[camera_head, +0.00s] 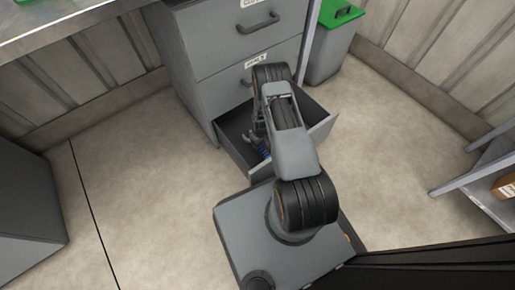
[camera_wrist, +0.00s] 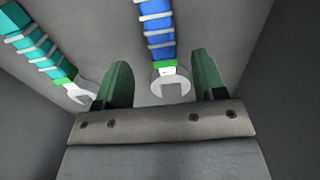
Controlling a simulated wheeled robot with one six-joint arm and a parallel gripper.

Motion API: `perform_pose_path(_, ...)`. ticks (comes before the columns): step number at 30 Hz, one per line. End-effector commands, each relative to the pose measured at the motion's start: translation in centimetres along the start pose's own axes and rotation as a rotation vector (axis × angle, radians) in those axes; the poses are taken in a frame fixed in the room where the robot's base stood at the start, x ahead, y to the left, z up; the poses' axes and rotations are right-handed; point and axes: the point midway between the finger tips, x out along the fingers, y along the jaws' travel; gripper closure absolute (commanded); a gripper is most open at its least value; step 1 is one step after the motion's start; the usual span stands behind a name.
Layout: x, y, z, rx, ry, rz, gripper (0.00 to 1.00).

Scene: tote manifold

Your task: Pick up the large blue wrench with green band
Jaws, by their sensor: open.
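The blue wrench with a green band (camera_wrist: 160,38) lies in the open drawer. In the wrist view its blue handle runs up out of the frame, and its silver open-end head points down between my fingers. My gripper (camera_wrist: 158,82) is open, with one green finger on each side of the wrench head; I cannot tell whether they touch it. In the head view a small bit of blue (camera_head: 264,153) shows in the drawer beside my arm, which hides most of the drawer's inside and my fingertips.
A teal wrench with a green band (camera_wrist: 42,48) lies to the left, its head close to my left finger. The grey drawer (camera_head: 322,130) is pulled out from a cabinet (camera_head: 205,62), its walls close around my gripper. A grey bin with a green lid (camera_head: 335,50) stands behind right.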

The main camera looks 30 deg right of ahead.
Motion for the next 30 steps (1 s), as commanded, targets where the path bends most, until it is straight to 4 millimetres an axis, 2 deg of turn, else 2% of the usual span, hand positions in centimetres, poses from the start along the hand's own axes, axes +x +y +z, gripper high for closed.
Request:
perform_pose_path(3, 1.1, 0.0, 0.0, 0.0, 0.0, 0.0, 0.36)
perform_pose_path(11, 2.2, 0.0, -0.1, 0.0, 0.0, 0.0, 0.36)
perform_pose_path(21, 6.5, -0.1, -0.2, 0.0, 0.001, 0.0, 0.36)
perform_pose_path(29, 6.5, -0.1, -0.2, 0.0, 0.002, 0.0, 0.36)
perform_pose_path(30, 6.5, -0.1, -0.2, 0.0, 0.002, 0.0, 0.4)
